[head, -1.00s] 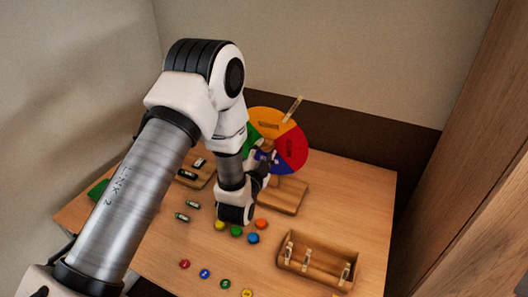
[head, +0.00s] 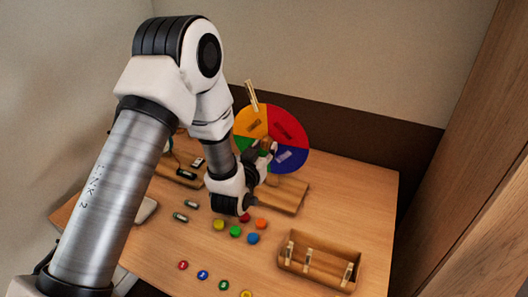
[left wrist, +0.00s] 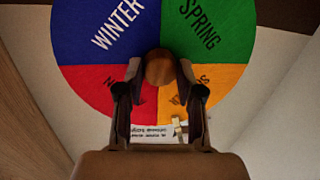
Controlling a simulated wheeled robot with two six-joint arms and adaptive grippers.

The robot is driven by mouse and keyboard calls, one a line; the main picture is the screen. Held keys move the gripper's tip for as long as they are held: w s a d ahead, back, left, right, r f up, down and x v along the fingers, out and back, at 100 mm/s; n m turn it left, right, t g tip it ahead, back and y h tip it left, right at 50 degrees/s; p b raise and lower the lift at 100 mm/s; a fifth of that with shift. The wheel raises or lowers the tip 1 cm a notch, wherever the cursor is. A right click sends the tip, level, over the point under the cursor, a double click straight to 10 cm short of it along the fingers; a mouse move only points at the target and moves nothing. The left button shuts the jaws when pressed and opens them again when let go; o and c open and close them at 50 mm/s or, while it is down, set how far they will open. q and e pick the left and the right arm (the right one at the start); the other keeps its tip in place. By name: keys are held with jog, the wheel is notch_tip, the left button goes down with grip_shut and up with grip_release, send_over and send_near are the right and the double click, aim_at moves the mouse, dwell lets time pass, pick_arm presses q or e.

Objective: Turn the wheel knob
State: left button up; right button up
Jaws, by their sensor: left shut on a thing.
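The season wheel (head: 288,126) stands upright on a wooden base (head: 286,198) at the back of the table, with red, orange, green and blue quarters. In the left wrist view the wheel (left wrist: 85,35) fills the upper middle, with WINTER on blue and SPRING on green. The round wooden knob (left wrist: 160,68) is at its centre. My left gripper (head: 268,152) is in front of the wheel; in the left wrist view the fingers (left wrist: 160,85) are shut on the knob, one on each side. A clothespin (head: 252,96) is at the wheel's upper left edge. My right gripper is not in view.
A wooden box (head: 318,262) with several clothespins is at the front right. Coloured discs (head: 235,231) lie across the table middle and front. Small batteries (head: 180,217) lie left of my gripper.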

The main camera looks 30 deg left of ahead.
pick_arm(q)
jog(key=n+b, duration=0.1)
jog(key=n, duration=0.2)
jog(key=shift+f+h, duration=0.15)
jog(key=shift+h, duration=0.15)
jog(key=n+h+b, duration=0.1)
jog(key=n+b, duration=0.1)
jog(key=n, duration=0.2)
dwell(0.4)
jog(key=o, duration=1.2)
jog(key=shift+c, duration=0.2)
jog(key=shift+r, duration=0.2)
jog(key=s, duration=0.7)
jog(key=shift+s+d+r, duration=0.15)
jog(key=shift+s+r, duration=0.1)
jog(key=shift+r, duration=0.2)
